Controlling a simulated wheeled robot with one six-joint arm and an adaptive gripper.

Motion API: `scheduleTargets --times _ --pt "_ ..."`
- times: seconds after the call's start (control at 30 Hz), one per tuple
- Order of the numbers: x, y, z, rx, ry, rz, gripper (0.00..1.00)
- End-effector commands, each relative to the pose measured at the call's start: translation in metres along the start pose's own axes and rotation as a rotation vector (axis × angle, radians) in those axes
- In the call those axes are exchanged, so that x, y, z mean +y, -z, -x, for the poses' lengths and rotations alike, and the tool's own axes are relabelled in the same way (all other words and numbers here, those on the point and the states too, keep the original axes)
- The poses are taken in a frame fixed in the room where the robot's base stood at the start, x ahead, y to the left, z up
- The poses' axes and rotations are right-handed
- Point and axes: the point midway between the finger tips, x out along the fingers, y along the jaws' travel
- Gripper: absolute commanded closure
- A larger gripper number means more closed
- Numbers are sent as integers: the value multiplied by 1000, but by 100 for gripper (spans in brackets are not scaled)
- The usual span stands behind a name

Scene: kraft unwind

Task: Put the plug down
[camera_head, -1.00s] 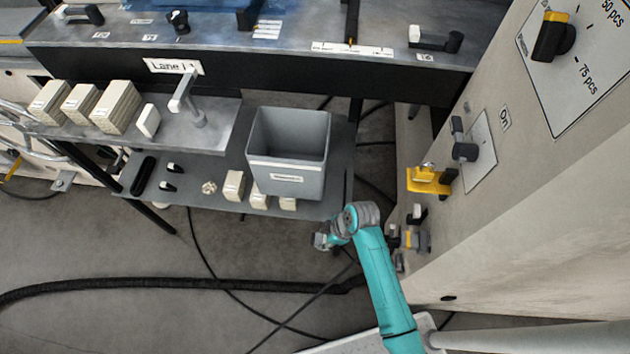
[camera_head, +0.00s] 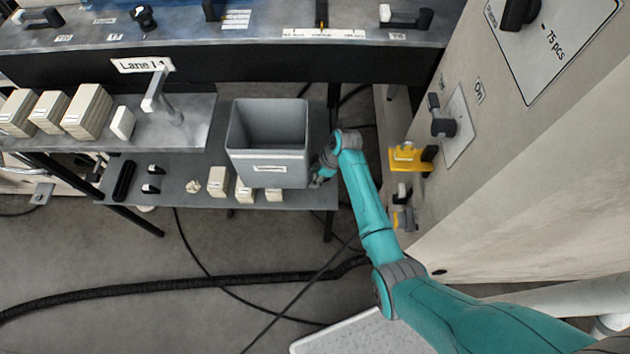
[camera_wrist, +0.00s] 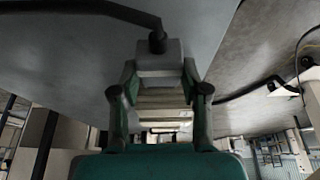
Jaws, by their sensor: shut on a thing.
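My gripper (camera_wrist: 158,85) is shut on the plug (camera_wrist: 160,58), a light grey block with a black cable end on top. The cable runs off to the upper left in the wrist view. In the head view my gripper (camera_head: 318,176) is at the right side of the grey bin, above or beside the right end of the lower shelf (camera_head: 222,206). I cannot tell whether the plug touches the shelf; in the head view it is too small to make out.
The grey bin (camera_head: 268,172) stands on the lower shelf, with several cream blocks (camera_head: 218,181) in front and to its left. The machine cabinet with a yellow part (camera_head: 408,158) rises at the right. Black cables (camera_head: 230,282) lie on the floor.

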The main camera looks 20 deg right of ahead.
Motion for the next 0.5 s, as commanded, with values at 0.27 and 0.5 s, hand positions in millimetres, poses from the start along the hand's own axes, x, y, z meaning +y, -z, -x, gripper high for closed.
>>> scheduleTargets --times 0.27,0.5 --pt "0 -12 -31 0 -1 0 100" --pt "-1 -13 -32 0 -1 0 100"
